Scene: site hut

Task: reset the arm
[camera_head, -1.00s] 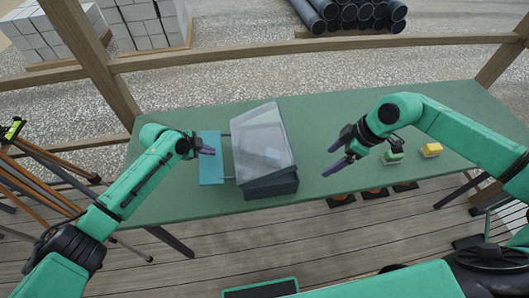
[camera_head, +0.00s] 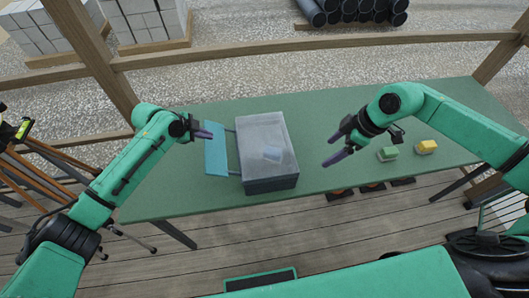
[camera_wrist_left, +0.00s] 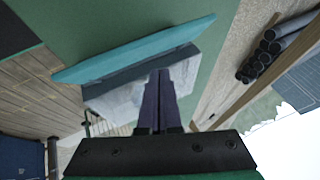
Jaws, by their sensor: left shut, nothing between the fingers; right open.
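My left gripper (camera_head: 203,134) is shut and empty, above the table at the teal panel's upper edge in the head view. Its fingers (camera_wrist_left: 159,100) are together in the left wrist view. My right gripper (camera_head: 337,150) is open and empty, above the table to the right of the box. The dark box (camera_head: 270,184) stands on the table with a translucent lid (camera_head: 260,135) over it. A pale blue thing shows through the lid. The teal panel (camera_head: 216,157) is beside the box on its left, joined by thin rods.
A green block (camera_head: 388,154) and a yellow block (camera_head: 427,147) lie on the green table (camera_head: 330,112), to the right of my right gripper. A wooden rail (camera_head: 300,48) runs behind the table. The table's back middle is clear.

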